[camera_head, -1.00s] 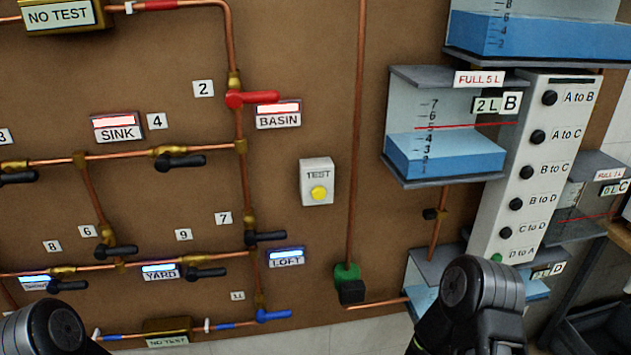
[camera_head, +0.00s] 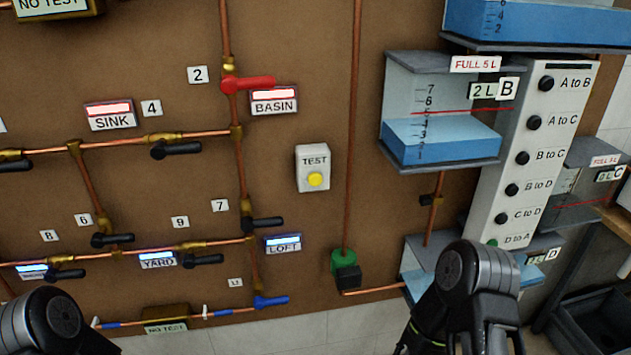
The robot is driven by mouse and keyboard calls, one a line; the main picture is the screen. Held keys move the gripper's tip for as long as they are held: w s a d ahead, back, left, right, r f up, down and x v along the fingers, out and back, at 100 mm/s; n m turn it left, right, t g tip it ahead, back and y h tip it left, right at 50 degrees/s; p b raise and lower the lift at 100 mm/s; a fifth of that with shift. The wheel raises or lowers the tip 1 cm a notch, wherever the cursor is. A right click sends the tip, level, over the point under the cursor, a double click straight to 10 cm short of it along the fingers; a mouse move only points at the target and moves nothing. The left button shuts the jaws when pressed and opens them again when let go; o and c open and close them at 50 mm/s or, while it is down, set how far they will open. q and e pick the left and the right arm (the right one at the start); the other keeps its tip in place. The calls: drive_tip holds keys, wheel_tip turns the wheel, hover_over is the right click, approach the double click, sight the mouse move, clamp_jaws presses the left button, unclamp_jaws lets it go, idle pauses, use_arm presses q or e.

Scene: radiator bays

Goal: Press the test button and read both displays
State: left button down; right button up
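The white test box (camera_head: 313,167) is on the brown board, with a yellow button (camera_head: 315,180) under the word TEST. No gripper touches it. Display plates on the pipes are SINK (camera_head: 110,115) and BASIN (camera_head: 274,101) with pale red-edged windows, and YARD (camera_head: 158,260) and LOFT (camera_head: 283,243) with blue-white windows. Another blue-lit plate (camera_head: 33,271) is at the lower left, its label partly hidden. I cannot tell which two displays the task means. My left arm shows at the lower left and my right arm at the lower right; no fingertips are clearly visible.
Copper pipes carry black valve levers, a red lever (camera_head: 248,84) and a blue lever (camera_head: 271,301). At right, tank B (camera_head: 440,140) holds blue water below its red line. A white panel (camera_head: 530,150) has several black buttons and one green. A dark bin (camera_head: 595,325) stands lower right.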

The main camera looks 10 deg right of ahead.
clamp_jaws()
idle(1.4)
